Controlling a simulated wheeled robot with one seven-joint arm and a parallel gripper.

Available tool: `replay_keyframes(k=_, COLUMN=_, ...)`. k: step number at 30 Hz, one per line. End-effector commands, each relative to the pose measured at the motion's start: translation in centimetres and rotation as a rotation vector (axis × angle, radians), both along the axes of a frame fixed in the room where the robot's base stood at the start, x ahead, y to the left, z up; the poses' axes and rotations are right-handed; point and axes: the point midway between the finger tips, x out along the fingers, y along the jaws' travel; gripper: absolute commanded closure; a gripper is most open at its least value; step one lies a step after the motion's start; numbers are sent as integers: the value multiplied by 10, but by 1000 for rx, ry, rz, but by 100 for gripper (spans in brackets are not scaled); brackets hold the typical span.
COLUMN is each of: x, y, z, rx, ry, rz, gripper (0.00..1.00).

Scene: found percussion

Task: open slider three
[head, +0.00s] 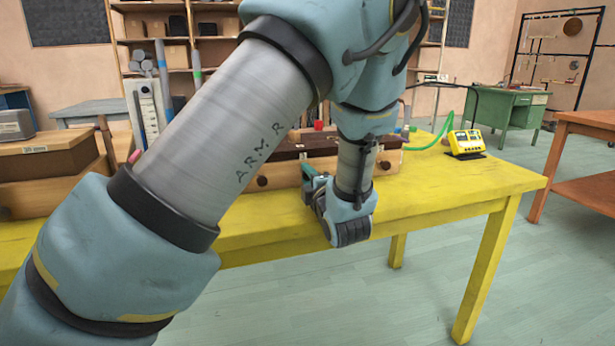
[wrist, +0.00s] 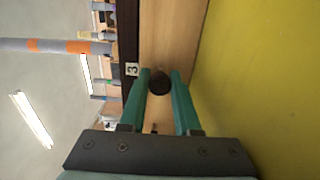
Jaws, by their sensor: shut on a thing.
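The wide wooden box with a dark top (head: 283,173) stands on the yellow table (head: 430,185), partly hidden behind my arm. In the wrist view a label "3" (wrist: 131,69) sits on its dark edge, beside a round dark knob (wrist: 160,82) on the pale wood front. I take this as slider three's knob. My gripper (wrist: 160,73) is shut on this knob, with one green finger on each side. In the head view my gripper (head: 308,182) is at the box's front, and the held knob is hidden there. Whether the slider is drawn out cannot be told.
Dark knobs show on the front at left (head: 262,181) and right (head: 384,165). A yellow device (head: 466,142) with a green cable stands on the table's right. Wooden boxes (head: 50,160) stand at the left. The table's right front is clear.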

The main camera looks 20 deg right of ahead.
Motion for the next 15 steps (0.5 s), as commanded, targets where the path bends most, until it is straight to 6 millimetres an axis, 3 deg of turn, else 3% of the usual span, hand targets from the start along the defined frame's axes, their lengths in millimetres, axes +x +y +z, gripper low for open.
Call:
replay_keyframes(k=8, x=-28, y=2, z=-3, rx=-2, ry=2, rz=-3, gripper=100)
replay_keyframes(k=15, x=-29, y=3, z=0, rx=1, ry=1, rz=-1, gripper=100)
